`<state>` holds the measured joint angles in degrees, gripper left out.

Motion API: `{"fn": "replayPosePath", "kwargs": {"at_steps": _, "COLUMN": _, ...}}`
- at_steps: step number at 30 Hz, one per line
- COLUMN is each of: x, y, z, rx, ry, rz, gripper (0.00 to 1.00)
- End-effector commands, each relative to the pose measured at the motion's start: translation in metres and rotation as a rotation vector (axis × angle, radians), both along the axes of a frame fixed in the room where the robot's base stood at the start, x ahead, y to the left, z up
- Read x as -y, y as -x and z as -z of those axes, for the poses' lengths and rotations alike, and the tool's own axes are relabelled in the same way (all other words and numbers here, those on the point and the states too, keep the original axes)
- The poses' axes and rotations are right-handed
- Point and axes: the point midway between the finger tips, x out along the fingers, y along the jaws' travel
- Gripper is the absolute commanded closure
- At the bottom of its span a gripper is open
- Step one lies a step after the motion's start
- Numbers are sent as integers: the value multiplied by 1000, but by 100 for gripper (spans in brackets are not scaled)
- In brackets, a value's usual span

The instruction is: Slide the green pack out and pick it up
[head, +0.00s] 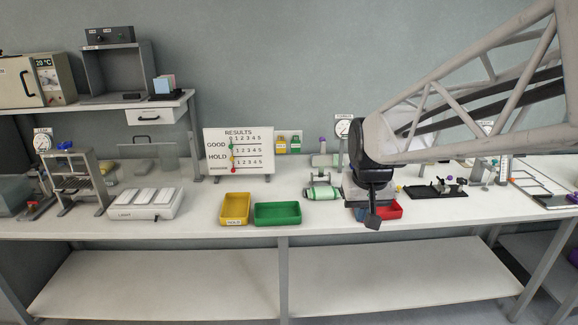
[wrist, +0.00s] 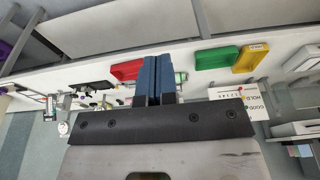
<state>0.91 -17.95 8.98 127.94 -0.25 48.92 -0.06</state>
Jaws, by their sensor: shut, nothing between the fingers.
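A green-and-white packet-like item (head: 322,193) lies on the bench left of my gripper in the head view; I cannot tell for certain that it is the green pack. A pale green roll-like shape (head: 325,160) is behind it. My gripper (head: 372,218) hangs in front of the machine area, near the front of the bench. In the wrist view the blue fingers (wrist: 153,82) are together with nothing between them. A bit of green (wrist: 181,77) shows beside them, mostly hidden by the fingers.
A green tray (head: 277,213) and a yellow tray (head: 235,208) stand at the front, left of my gripper. A red tray (head: 390,210) is partly hidden behind it. A results board (head: 239,150) stands at the back. A black fixture (head: 436,190) lies to the right.

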Motion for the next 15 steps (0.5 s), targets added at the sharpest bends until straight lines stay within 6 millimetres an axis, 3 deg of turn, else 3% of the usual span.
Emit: {"fn": "replayPosePath", "kwargs": {"at_steps": 15, "x": 5, "y": -135, "z": 37, "rx": -15, "ry": -1, "rz": -4, "gripper": 100}}
